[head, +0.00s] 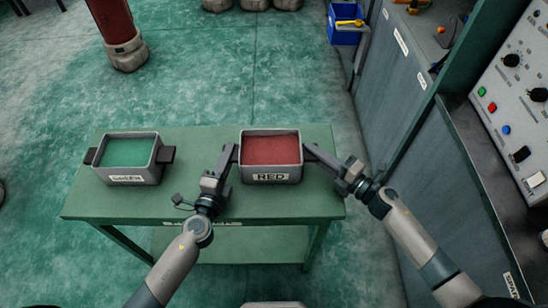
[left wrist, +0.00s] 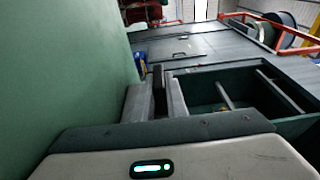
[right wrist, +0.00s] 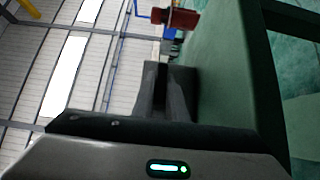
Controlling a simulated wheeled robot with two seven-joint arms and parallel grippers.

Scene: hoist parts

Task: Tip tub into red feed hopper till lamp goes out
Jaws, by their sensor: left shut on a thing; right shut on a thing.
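The tub labelled RED (head: 270,172), a grey box filled with red material, is upright at the right half of the green table. I cannot tell whether it rests on the table or is just above it. My left gripper (head: 229,160) is shut on its left handle, and my right gripper (head: 312,150) is shut on its right handle. The left wrist view shows the left fingers (left wrist: 158,92) and the right wrist view the right fingers (right wrist: 162,85), both close up. I cannot make out the red feed hopper or its lamp for certain.
A tub labelled GREEN (head: 125,179) with green material stands on the table's left. The table (head: 205,140) is bare between the tubs. A red cylinder with a grey foot (head: 127,53) stands beyond. A blue bin (head: 344,35) and a control panel (head: 515,100) are to the right.

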